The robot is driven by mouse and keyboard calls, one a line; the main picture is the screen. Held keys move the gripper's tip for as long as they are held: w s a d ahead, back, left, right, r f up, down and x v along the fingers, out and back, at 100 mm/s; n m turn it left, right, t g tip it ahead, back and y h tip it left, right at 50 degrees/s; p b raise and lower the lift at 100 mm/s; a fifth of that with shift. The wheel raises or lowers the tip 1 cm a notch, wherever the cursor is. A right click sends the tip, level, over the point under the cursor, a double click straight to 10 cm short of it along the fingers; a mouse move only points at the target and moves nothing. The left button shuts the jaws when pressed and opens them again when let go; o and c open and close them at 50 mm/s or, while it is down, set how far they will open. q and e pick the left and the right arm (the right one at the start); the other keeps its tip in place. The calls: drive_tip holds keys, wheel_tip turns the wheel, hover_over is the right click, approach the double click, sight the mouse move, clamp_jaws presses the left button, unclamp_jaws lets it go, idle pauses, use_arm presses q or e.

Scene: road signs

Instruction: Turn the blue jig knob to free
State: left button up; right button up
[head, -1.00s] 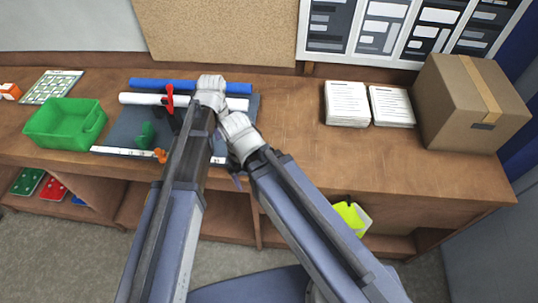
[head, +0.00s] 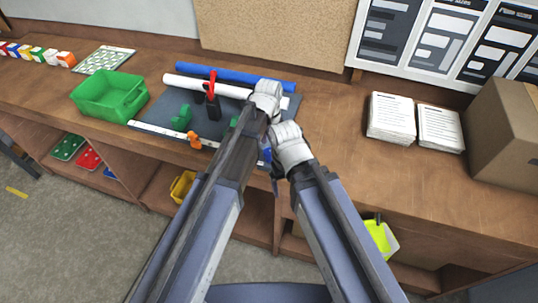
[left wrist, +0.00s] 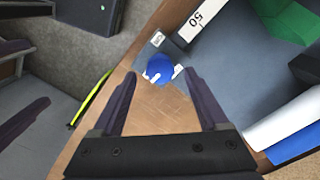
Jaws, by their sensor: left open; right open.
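The round blue jig knob (left wrist: 160,68) shows in the left wrist view at the corner of the grey jig board (left wrist: 232,72), with white pieces beside it. My left gripper (left wrist: 160,78) is open, its fingertips on either side of the knob in the picture; I cannot tell whether they touch it. In the head view a little blue shows between my arms, perhaps the knob (head: 267,154). There my left gripper (head: 265,98) hangs over the board's right side, fingers mostly hidden. My right gripper (head: 277,172) is close beside it, near the table's front edge.
A green bin (head: 108,97) stands left. Paper stacks (head: 392,117) and a carton (head: 505,135) stand right, with bare table between.

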use_arm(q)
drive_tip(key=shift+f+b, duration=0.9)
drive_tip(key=shift+f, duration=0.45)
use_arm(e)
wheel_tip(320, 180, down, 3)
drive_tip(key=shift+r, duration=0.15)
use_arm(q)
clamp_jaws()
